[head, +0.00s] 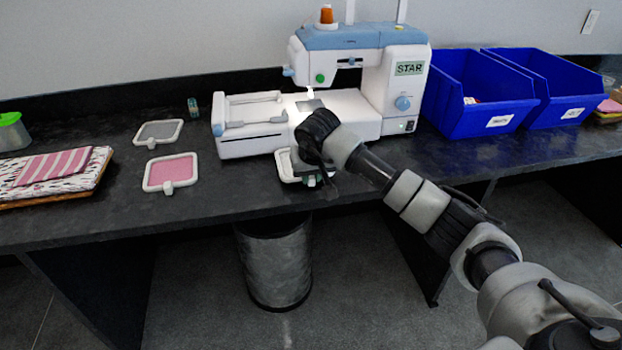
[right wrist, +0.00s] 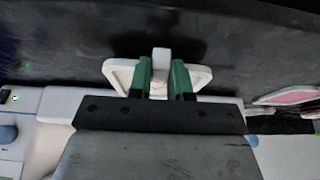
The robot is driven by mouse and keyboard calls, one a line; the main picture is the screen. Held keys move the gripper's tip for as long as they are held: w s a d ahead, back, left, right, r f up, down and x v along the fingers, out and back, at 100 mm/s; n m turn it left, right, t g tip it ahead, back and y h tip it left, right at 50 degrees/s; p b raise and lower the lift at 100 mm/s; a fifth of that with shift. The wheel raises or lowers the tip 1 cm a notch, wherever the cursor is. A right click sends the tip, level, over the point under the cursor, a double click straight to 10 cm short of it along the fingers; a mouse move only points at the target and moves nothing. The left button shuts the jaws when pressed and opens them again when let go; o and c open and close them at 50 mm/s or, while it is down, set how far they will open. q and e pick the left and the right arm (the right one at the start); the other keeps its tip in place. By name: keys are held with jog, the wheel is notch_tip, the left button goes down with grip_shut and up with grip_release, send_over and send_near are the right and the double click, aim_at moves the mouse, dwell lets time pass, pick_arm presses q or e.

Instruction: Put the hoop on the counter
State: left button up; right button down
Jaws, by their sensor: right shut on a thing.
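A small white-framed hoop (head: 284,167) is at the front of the dark counter (head: 235,192), just before the sewing machine. My right gripper (head: 311,179) is shut on it, and my wrist hides much of it in the head view. In the right wrist view, the green fingertips (right wrist: 161,80) close around the white tab of the hoop (right wrist: 201,77), with the dark counter surface (right wrist: 60,60) behind. I cannot tell whether the hoop touches the counter. Two other hoops lie flat to the left, one with pink fabric (head: 172,172) and one with grey fabric (head: 158,132). My left gripper is not in view.
The sewing machine (head: 360,60) stands close behind my right gripper. Two blue bins (head: 480,110) are to the right. A fabric stack (head: 60,170) lies at far left. A grey waste bin (head: 275,265) stands under the counter. The counter is clear between the pink hoop and the machine.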

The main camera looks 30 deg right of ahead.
jog(key=shift+f, duration=0.75)
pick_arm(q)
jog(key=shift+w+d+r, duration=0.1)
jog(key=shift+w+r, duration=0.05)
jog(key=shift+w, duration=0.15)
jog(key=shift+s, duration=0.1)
pick_arm(e)
jog(key=shift+f, duration=0.2)
jog(key=c, duration=1.1)
grip_release()
jog(key=shift+o, duration=0.2)
jog(key=shift+r, duration=0.15)
jog(key=shift+r, duration=0.3)
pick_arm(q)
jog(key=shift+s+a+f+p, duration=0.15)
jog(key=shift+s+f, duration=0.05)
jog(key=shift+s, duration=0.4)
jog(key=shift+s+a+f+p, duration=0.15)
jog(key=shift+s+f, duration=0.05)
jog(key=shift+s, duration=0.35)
pick_arm(e)
jog(key=v, duration=1.1)
jog(key=shift+s, duration=0.3)
jog(key=shift+a+r, duration=0.1)
jog(key=shift+a, duration=0.05)
